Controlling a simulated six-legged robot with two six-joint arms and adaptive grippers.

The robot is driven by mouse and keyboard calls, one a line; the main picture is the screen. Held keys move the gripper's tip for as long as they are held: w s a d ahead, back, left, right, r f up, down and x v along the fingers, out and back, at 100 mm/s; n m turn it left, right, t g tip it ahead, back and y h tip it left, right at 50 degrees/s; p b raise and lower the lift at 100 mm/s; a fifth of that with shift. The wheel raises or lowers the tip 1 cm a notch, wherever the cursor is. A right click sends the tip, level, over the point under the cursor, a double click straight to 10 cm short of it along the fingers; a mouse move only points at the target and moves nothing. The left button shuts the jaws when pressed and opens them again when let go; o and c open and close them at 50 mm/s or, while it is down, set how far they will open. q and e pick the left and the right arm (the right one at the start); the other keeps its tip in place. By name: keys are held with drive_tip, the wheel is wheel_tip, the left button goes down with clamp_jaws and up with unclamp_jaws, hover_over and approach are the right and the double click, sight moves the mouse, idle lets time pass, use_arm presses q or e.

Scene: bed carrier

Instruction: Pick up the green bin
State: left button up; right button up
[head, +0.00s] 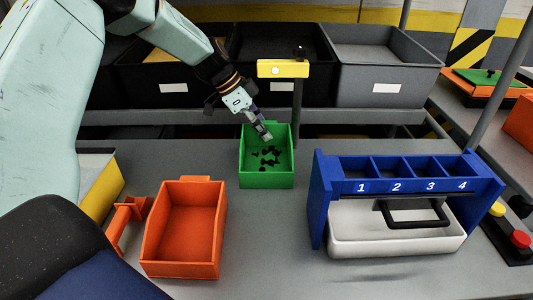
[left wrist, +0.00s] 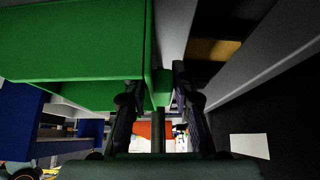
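The green bin (head: 267,180) stands upright on the grey table, with small dark pieces inside. Its green wall also fills the upper left of the left wrist view (left wrist: 70,45). My left gripper (head: 262,131) reaches down from the upper left to the bin's back edge. In the left wrist view its two dark fingers (left wrist: 158,95) stand apart, with a narrow green part of the bin showing between them. Whether they touch it I cannot tell. My right gripper is not in view.
An orange bin (head: 187,228) stands front left. A blue numbered rack (head: 415,180) over a white tray (head: 395,246) stands right. A post with a yellow head (head: 283,69) rises just behind the green bin. Black and grey bins (head: 385,55) line the back shelf.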

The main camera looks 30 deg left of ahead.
use_arm(q)
clamp_jaws()
idle(0.4)
drive_tip(key=shift+w+a+r, duration=0.1)
drive_tip(key=shift+r, duration=0.35)
drive_tip(key=r, duration=0.1)
drive_tip(key=r+p, duration=0.1)
drive_tip(key=r, duration=0.1)
drive_tip(key=shift+s+a, duration=0.2)
drive_tip(key=shift+a, duration=0.15)
drive_tip(key=s+a+p, duration=0.1)
drive_tip(key=s+a, duration=0.2)
drive_tip(key=a, duration=0.1)
drive_tip(key=s+a+p, duration=0.1)
drive_tip(key=s+a, duration=0.1)
drive_tip(key=a, duration=0.3)
drive_tip(key=s+a+p, duration=0.1)
drive_tip(key=s+a, duration=0.2)
drive_tip(key=a, duration=0.1)
drive_tip(key=shift+s+a+f, duration=0.15)
drive_tip(key=shift+s+a, duration=0.15)
drive_tip(key=shift+a, duration=0.05)
drive_tip(key=shift+s+a, duration=0.25)
drive_tip(key=shift+a, duration=0.2)
